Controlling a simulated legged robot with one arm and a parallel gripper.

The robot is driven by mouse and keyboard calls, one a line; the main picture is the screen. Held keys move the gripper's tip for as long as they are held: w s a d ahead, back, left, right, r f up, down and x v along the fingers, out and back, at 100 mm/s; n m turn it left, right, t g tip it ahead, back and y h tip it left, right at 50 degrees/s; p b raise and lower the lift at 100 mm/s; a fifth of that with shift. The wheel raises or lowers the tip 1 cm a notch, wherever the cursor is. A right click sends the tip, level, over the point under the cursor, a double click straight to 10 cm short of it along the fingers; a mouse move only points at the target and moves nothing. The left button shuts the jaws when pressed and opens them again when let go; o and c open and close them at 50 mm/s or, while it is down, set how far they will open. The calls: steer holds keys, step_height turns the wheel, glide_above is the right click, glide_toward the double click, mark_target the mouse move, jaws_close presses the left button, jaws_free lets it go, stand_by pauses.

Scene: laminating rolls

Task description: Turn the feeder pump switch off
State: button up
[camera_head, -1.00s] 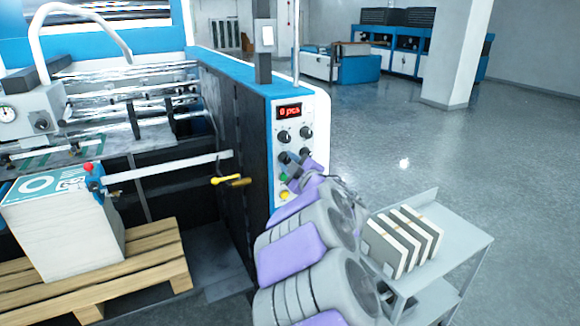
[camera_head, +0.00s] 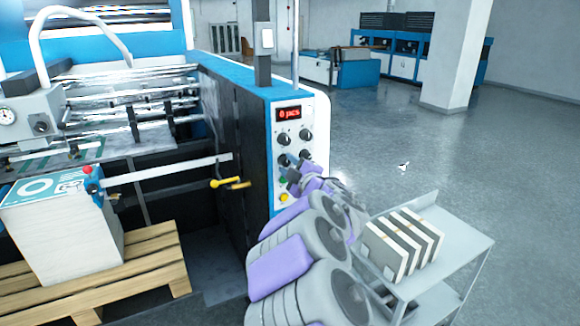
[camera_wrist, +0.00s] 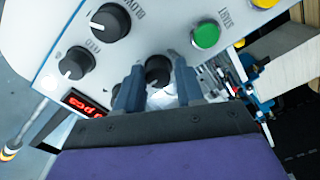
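The control panel (camera_head: 312,180) is on the end of the blue-and-white machine, with a red display, black knobs, and green and yellow buttons. The lower-left knob (camera_head: 283,160) shows just above my gripper (camera_head: 293,172). In the wrist view this black knob (camera_wrist: 158,70) appears between the two fingertips of my gripper (camera_wrist: 158,74). The fingers are apart, one on each side; I cannot tell whether they touch it. My left finger partly hides another knob. No feeder pump label is readable.
The green button (camera_wrist: 205,34) is close to the right finger. Two further knobs, a lower one (camera_wrist: 77,62) and an upper one (camera_wrist: 110,22), are to the left. A grey cart (camera_head: 462,236) with several blocks stands right of my arm. A yellow handle (camera_head: 228,183) sticks out at left.

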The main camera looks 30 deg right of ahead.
steer(key=o, duration=0.3)
steer(key=shift+r, duration=0.1)
steer(key=shift+s, duration=0.1)
steer(key=shift+s+d+b, duration=0.15)
steer(key=shift+s+b, duration=0.35)
steer(key=shift+s, duration=3.75)
steer(key=shift+s+d+b, duration=0.1)
steer(key=shift+s+b, duration=0.35)
steer(key=shift+s, duration=3.8)
